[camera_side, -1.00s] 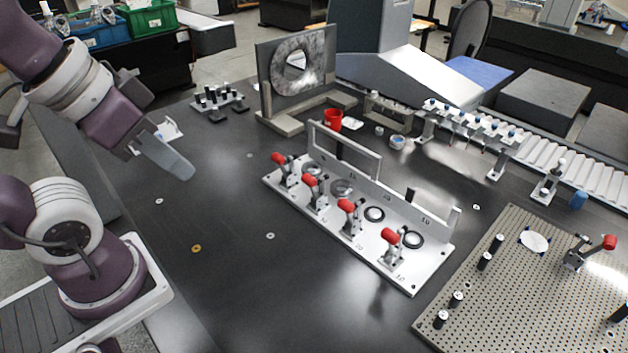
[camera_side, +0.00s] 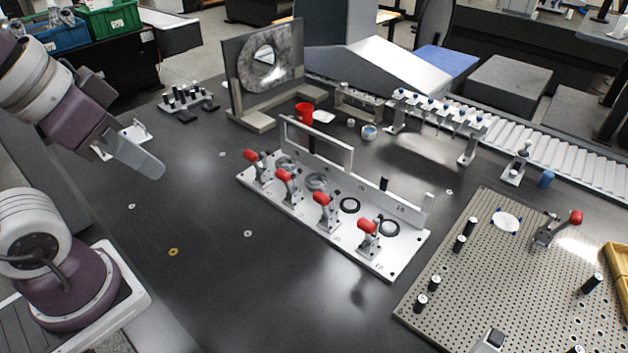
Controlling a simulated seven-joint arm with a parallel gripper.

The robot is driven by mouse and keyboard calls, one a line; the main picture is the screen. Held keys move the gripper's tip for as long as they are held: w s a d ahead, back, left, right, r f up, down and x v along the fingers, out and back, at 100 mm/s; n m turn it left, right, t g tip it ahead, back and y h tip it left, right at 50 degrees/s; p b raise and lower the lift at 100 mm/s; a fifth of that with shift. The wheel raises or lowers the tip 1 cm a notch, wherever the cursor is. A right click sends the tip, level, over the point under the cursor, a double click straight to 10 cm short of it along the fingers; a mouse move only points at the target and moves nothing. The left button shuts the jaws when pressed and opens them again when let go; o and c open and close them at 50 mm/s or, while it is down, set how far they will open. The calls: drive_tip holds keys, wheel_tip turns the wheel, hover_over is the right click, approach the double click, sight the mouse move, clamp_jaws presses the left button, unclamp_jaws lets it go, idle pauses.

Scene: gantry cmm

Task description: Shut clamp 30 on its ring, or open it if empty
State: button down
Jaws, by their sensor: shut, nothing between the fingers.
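A light metal clamp plate (camera_side: 405,262) stands mid-table with a row of red-handled toggle clamps along its front side. From left to right the handles are the first (camera_side: 251,155), second (camera_side: 283,174), third (camera_side: 321,198) and fourth (camera_side: 367,226). All four handles are raised and tilt to the left. Greyer round seats or rings (camera_side: 317,182) show behind the first two. The station numbers are too small to read surely. My gripper (camera_side: 150,168) is shut and empty, above the table well left of the plate.
A metal handle frame (camera_side: 320,142) rises behind the clamps. A perforated board (camera_side: 515,270) is at right. The table between gripper and plate is mostly clear.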

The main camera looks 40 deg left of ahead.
drive_tip(key=w+r+g, duration=0.1)
drive_tip(key=w+r, duration=0.3)
drive_tip(key=w, duration=0.4)
drive_tip(key=g, duration=0.3)
hover_over(287, 181)
drive_tip(key=d, duration=0.2)
wheel_tip(287, 181, down, 7)
drive_tip(key=w+a+f+g, duration=0.1)
drive_tip(key=w+a+f, duration=0.15)
drive_tip(key=f, duration=0.35)
drive_tip(key=w+a+f, duration=0.1)
drive_tip(key=w+f, duration=0.3)
drive_tip(key=f, duration=1.2)
drive_tip(key=shift+w+a+f, duration=0.2)
drive_tip(key=shift+a, duration=0.05)
drive_tip(key=s, duration=0.1)
drive_tip(key=s+f, duration=0.2)
drive_tip(key=shift+s, duration=0.4)
